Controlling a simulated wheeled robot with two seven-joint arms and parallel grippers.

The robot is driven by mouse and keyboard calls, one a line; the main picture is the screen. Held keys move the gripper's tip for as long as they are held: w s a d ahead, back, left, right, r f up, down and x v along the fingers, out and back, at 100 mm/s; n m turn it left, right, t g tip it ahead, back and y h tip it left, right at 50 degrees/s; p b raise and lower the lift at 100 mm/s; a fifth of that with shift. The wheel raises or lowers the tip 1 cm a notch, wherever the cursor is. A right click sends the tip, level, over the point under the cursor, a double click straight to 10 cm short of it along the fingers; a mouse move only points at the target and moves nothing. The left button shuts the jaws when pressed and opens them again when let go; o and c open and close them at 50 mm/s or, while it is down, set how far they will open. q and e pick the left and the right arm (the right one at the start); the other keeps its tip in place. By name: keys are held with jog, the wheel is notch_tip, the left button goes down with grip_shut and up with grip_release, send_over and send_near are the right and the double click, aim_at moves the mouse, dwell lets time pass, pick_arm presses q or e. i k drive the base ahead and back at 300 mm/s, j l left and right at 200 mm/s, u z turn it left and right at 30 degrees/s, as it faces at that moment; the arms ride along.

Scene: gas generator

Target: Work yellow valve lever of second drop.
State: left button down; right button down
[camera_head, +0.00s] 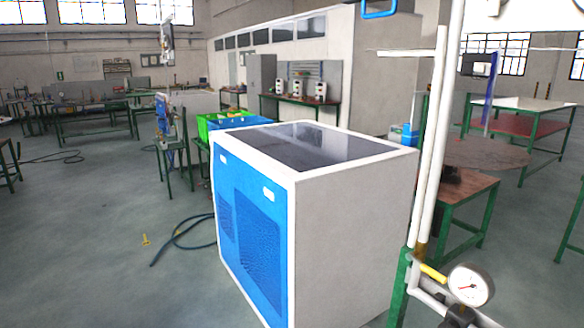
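A yellow valve lever (433,272) sits on the white pipework at the lower right, just left of a round white pressure gauge (471,285). The lever is small and slants down to the right. Whether it belongs to the second drop cannot be told. White vertical pipes (432,150) rise above it, with a brass-coloured section at their lower end. A dark part (458,317) below the gauge is cut off by the bottom edge. Neither of my grippers is in view.
A large blue and white cabinet (345,220) with a dark glossy top stands left of the pipes. A wooden-topped green bench (462,187) stands behind the pipes. A hose (180,237) and a small yellow object (146,240) lie on the floor. The left floor is mostly clear.

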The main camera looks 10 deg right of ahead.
aim_at(427, 269)
jog(key=z, duration=1.65)
